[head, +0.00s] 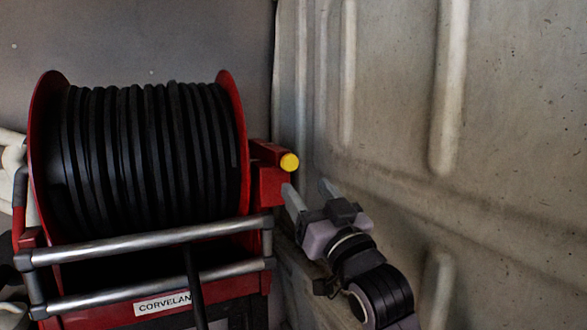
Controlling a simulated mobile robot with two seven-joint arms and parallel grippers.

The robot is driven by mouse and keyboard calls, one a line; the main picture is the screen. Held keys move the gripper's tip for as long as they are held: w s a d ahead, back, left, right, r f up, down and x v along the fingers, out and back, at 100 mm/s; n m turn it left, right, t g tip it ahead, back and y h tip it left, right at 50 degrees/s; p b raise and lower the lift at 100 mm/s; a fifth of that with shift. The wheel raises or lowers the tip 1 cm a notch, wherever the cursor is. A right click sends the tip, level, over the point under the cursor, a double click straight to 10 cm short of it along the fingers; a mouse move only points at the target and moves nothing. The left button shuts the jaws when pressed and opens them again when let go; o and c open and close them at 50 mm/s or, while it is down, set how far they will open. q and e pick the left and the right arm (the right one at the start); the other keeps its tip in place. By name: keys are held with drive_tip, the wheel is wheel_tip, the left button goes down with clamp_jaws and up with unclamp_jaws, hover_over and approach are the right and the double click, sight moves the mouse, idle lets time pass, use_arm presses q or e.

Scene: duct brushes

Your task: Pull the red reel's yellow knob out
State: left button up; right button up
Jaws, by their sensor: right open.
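The red reel (38,150) stands at the left of the head view, wound with thick black hose (150,150). Its round yellow knob (289,162) sticks out from a red block (268,185) at the reel's right side. My right gripper (308,190) is open and empty, just below and right of the knob. Its two pale fingers point up and to the left, towards the red block. The fingers look apart from the knob; I cannot tell whether the left finger touches the block. My left gripper is not in view.
A grey metal roller frame (150,243) crosses the reel's front, above a white "CORVELAN" label (162,304). A ribbed, dirty wall panel (400,120) stands close on the right. A grey wall (150,40) rises behind the reel. White tubing (12,155) shows at the left edge.

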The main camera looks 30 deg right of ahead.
sight(291, 165)
drive_tip(key=shift+r+p+x, duration=0.15)
drive_tip(key=shift+p+x, duration=0.25)
drive_tip(key=shift+x, duration=1.4)
drive_tip(key=shift+r+p+x, duration=0.1)
drive_tip(key=shift+p+x, duration=0.3)
drive_tip(key=shift+x, duration=1.35)
drive_tip(key=shift+s, duration=0.1)
